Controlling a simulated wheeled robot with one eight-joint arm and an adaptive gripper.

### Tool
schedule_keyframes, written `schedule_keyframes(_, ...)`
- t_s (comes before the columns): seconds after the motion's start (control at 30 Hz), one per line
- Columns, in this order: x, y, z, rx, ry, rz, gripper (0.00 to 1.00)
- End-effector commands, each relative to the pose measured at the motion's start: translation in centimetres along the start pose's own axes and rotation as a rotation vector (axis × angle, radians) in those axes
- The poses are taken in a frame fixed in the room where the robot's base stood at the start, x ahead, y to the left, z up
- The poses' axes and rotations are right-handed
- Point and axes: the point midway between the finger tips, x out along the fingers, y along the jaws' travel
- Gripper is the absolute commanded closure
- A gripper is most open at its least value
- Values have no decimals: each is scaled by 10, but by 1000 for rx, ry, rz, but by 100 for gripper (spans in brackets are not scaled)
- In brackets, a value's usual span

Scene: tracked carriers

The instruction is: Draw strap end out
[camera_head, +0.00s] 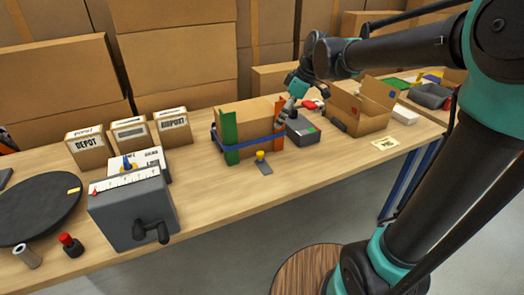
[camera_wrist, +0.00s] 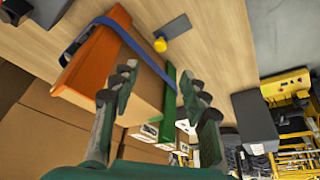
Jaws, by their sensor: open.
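A cardboard box (camera_head: 250,112) stands on the table with a green corner guard (camera_head: 230,137) and an orange corner guard (camera_head: 279,137). A blue strap (camera_head: 252,146) runs around it; in the wrist view the strap (camera_wrist: 135,43) crosses near the orange guard (camera_wrist: 92,68) and toward the green guard (camera_wrist: 169,88). A darker blue section (camera_wrist: 78,43) shows beside the orange guard. I cannot tell where the strap's free end is. My gripper (camera_wrist: 160,85) is open and empty over the box; in the head view it (camera_head: 284,114) is at the box's right rear.
A grey unit (camera_head: 303,131) stands close right of the box, an open carton (camera_head: 360,112) beyond it. A yellow knob on a grey plate (camera_head: 263,162) lies in front. A grey cranked device (camera_head: 135,212) and labelled card boxes (camera_head: 130,134) are left. The front table middle is clear.

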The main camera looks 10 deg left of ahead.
Motion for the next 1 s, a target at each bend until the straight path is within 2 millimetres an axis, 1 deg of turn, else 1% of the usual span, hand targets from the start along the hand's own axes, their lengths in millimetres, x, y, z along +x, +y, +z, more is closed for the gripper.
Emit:
schedule_keyframes(0.03, -1, 0, -6, -24, 3, -8, 55)
schedule_keyframes(0.13, 4, 0, -10, -41, 5, -13, 55)
schedule_keyframes(0.27, 20, 0, -9, -39, 5, -12, 55)
schedule_keyframes(0.8, 126, -1, -9, -37, 5, -11, 55)
schedule_keyframes(0.9, 142, -1, -9, -37, 5, -11, 55)
schedule_keyframes(1.0, 155, -2, -9, -36, 4, -11, 55)
